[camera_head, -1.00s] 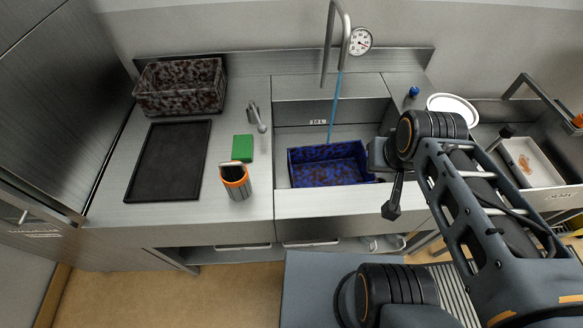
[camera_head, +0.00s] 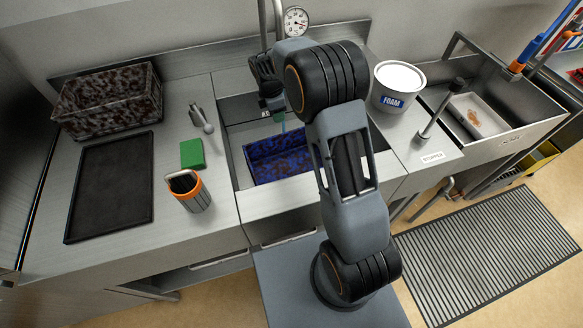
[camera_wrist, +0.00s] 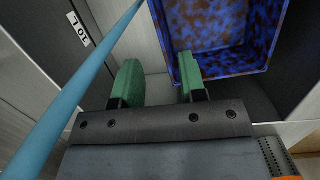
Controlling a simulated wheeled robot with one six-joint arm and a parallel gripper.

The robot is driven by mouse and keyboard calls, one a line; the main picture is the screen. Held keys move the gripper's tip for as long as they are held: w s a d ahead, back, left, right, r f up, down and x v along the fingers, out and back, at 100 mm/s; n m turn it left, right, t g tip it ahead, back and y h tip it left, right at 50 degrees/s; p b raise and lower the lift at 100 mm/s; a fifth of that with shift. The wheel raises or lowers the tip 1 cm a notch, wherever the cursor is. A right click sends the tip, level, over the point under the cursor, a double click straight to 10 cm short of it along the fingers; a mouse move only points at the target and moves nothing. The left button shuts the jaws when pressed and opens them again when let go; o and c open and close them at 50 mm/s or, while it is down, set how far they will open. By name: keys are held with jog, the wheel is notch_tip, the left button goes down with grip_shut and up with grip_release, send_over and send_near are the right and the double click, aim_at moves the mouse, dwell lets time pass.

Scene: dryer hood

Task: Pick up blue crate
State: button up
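The blue crate (camera_head: 262,150), mottled with brown, sits in the sink basin; my arm hides its right part in the head view. In the wrist view, the crate (camera_wrist: 228,62) fills the upper right, its inside facing the camera. My gripper (camera_wrist: 159,80) has two green fingers standing apart with nothing held between them. The right finger overlaps the crate's left edge in the picture; I cannot tell if they touch. In the head view, my gripper (camera_head: 274,102) is above the back of the sink, behind the crate.
A blue water stream (camera_wrist: 75,88) runs close left of my gripper. On the left counter are a brown mottled crate (camera_head: 108,100), a black tray (camera_head: 112,185), a green sponge (camera_head: 192,153) and an orange-rimmed cup (camera_head: 198,200). A white FOAM tub (camera_head: 398,88) stands right of the sink.

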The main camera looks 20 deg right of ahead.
aim_at(282, 134)
jog(key=shift+n, duration=0.6)
jog(key=f, duration=0.6)
jog(key=w+d+f, duration=0.1)
jog(key=f, duration=0.2)
jog(key=shift+f+p, duration=0.35)
jog(key=shift+f, duration=0.05)
jog(key=shift+w+d+f+p, duration=0.15)
jog(key=shift+f+p, duration=0.25)
jog(key=shift+f, duration=1.2)
jog(key=shift+d+f+p, duration=0.15)
jog(key=shift+f+p, duration=0.2)
jog(key=shift+f, duration=1.25)
jog(key=shift+c, duration=0.3)
grip_shut()
